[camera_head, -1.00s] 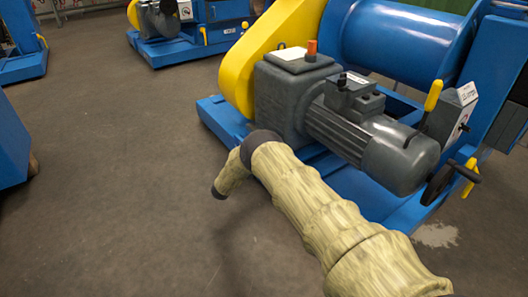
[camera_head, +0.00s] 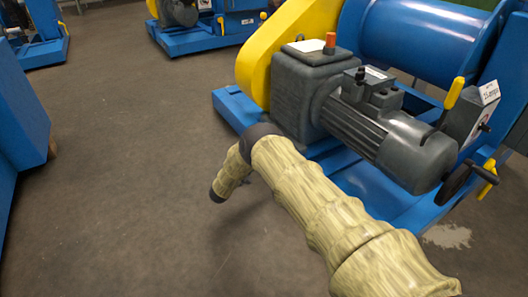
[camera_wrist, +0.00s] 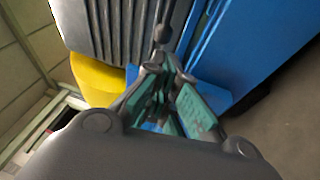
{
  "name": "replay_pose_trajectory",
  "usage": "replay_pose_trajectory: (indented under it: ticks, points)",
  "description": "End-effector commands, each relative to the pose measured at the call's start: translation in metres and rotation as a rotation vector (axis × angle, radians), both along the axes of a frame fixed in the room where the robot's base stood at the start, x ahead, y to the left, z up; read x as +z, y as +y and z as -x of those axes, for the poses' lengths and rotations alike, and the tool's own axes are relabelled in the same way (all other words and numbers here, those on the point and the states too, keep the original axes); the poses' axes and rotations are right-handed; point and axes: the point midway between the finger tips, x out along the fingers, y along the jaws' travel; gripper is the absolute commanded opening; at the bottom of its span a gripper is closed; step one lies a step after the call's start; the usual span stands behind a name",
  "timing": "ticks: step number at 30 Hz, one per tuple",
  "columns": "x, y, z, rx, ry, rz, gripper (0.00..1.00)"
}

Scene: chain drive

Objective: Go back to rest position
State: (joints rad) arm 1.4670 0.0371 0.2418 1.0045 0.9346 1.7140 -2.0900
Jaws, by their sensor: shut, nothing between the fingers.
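My gripper (camera_wrist: 170,110) shows in the wrist view with its green finger pads close together and nothing between them. In the head view my arm, in a tan sleeve, reaches up from the lower right and bends down at a dark joint; the fingers cannot be made out there. The machine's grey motor (camera_head: 385,135) and gearbox (camera_head: 300,90) stand just behind my arm. In the wrist view a grey ribbed housing (camera_wrist: 125,30) and a yellow part (camera_wrist: 98,82) lie beyond the fingers.
A blue block (camera_head: 20,125) stands at the left edge. Other blue machines (camera_head: 210,35) stand at the back. The grey floor (camera_head: 120,190) between is clear.

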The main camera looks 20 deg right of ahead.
Motion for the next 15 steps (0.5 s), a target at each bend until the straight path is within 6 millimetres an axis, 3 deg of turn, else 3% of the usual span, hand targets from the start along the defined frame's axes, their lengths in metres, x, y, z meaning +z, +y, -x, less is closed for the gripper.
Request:
replay_pose_trajectory:
  ticks: [6,15]
  points:
    - [-0.007,0.023,0.012,-0.003,0.003,0.000,0.00]
    - [-0.009,0.031,0.016,0.002,0.002,-0.003,0.00]
